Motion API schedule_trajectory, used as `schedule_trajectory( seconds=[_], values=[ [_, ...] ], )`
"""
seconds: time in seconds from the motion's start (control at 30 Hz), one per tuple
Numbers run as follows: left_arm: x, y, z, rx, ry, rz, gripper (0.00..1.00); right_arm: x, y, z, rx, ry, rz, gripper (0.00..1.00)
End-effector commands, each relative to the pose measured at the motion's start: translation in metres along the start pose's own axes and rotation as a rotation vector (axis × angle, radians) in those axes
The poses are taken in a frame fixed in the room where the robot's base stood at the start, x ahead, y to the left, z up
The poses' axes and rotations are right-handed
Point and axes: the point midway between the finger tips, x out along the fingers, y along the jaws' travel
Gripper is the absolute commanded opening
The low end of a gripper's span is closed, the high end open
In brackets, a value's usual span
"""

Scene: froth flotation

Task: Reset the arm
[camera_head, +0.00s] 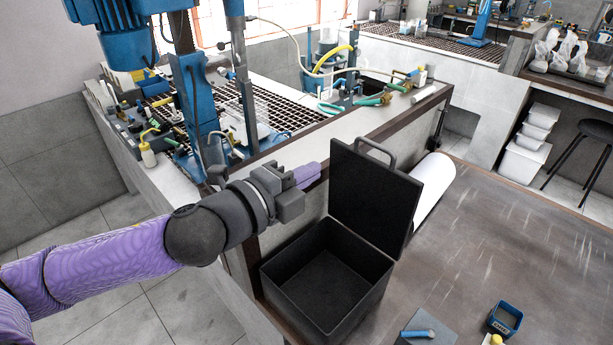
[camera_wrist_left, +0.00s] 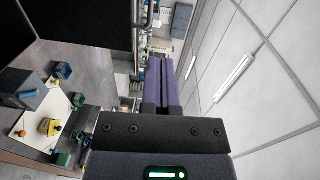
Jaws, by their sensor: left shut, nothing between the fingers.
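My left arm comes in from the left in the head view. My left gripper (camera_head: 307,174) is shut and empty, with its purple fingers together. It is held in the air in front of the flotation bench, up and to the left of an open black box (camera_head: 328,279). In the left wrist view the shut purple fingers (camera_wrist_left: 170,84) point away from the camera. My right gripper is in neither view.
The black box's raised lid (camera_head: 376,197) stands close to the right of my left gripper. A white roll (camera_head: 432,190) lies behind the lid. A blue container (camera_head: 505,319) stands at the lower right of the brown table (camera_head: 500,240). The middle of that table is clear.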

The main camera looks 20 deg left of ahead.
Motion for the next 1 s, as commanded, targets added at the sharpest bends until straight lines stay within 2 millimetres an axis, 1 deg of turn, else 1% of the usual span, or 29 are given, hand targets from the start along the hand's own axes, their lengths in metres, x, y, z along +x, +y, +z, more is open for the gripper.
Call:
schedule_trajectory(
  seconds=[0.17,0.23,0.27,0.37,0.4,0.47,0.5,0.57,0.6,0.67,0.7,0.77,0.8,0.87,0.9,0.97,1.0],
  values=[
    [-0.003,0.0,-0.001,-0.006,-0.001,0.001,0.0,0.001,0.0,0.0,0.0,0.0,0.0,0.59],
    [-0.004,0.011,0.0,-0.08,-0.035,0.024,0.0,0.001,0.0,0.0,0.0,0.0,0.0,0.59],
    [-0.005,0.02,0.0,-0.143,-0.066,0.045,0.0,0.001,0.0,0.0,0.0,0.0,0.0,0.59],
    [-0.018,0.074,-0.001,-0.464,-0.244,0.172,0.0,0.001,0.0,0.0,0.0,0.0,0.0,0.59],
    [-0.029,0.1,-0.004,-0.607,-0.334,0.24,0.0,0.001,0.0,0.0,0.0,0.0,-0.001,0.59],
    [-0.048,0.136,-0.012,-0.803,-0.472,0.344,0.0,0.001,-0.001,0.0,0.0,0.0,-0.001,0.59],
    [-0.063,0.158,-0.019,-0.92,-0.561,0.411,0.0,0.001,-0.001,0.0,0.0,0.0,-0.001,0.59],
    [-0.086,0.185,-0.033,-1.073,-0.69,0.509,0.0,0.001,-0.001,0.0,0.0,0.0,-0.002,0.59],
    [-0.102,0.202,-0.043,-1.166,-0.775,0.574,0.0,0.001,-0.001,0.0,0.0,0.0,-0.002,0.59],
    [-0.126,0.222,-0.062,-1.295,-0.9,0.672,0.0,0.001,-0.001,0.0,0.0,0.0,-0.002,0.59],
    [-0.143,0.232,-0.074,-1.374,-0.983,0.736,0.0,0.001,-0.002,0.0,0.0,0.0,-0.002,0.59],
    [-0.166,0.247,-0.094,-1.478,-1.105,0.829,0.0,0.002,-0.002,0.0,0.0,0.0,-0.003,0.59],
    [-0.157,0.282,-0.089,-1.451,-1.102,0.831,0.0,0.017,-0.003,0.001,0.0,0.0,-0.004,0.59],
    [-0.151,0.321,-0.088,-1.44,-1.108,0.844,0.0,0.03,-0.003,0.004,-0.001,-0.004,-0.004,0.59],
    [-0.149,0.347,-0.088,-1.435,-1.114,0.856,0.0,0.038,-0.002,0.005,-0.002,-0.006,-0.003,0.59],
    [-0.147,0.388,-0.088,-1.427,-1.122,0.871,0.0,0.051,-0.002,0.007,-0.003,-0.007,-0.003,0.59],
    [-0.148,0.416,-0.089,-1.421,-1.128,0.883,0.0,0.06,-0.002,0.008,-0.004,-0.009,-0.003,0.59]
  ],
)
